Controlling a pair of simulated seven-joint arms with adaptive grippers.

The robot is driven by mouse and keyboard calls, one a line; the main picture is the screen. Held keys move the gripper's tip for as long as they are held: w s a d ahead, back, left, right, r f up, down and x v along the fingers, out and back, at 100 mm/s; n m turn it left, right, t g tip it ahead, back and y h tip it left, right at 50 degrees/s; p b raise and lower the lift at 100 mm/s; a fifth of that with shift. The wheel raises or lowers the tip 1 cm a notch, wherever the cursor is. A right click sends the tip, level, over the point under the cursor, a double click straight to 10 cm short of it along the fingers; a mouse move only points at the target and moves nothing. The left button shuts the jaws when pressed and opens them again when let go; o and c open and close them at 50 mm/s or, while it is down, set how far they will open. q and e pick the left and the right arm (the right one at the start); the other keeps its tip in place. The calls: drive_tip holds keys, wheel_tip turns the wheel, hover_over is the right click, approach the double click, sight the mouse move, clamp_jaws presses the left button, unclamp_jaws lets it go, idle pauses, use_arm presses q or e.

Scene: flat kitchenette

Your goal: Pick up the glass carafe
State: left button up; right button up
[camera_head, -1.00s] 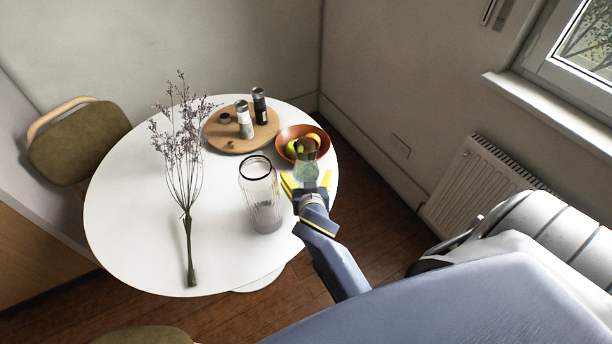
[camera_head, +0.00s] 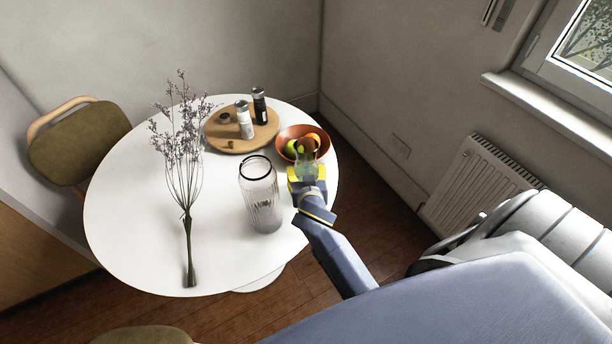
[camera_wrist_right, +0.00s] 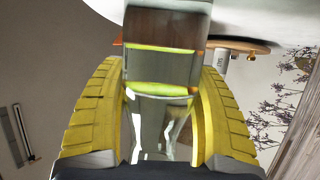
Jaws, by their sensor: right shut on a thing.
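The glass carafe (camera_head: 307,158) is clear and slightly greenish, and stands near the right side of the white round table, in front of the fruit bowl. My left gripper is not in view.
A ribbed glass vase (camera_head: 262,205) stands just left of my right gripper. An orange bowl (camera_head: 284,133) with fruit is right behind the carafe. Dried flowers (camera_head: 188,240) lie on the table (camera_head: 130,225). A wooden board (camera_head: 222,138) holds shakers at the back.

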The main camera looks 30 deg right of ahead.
drive_tip(key=shift+r, duration=0.1)
drive_tip(key=c, duration=0.7)
drive_tip(key=shift+r, duration=0.2)
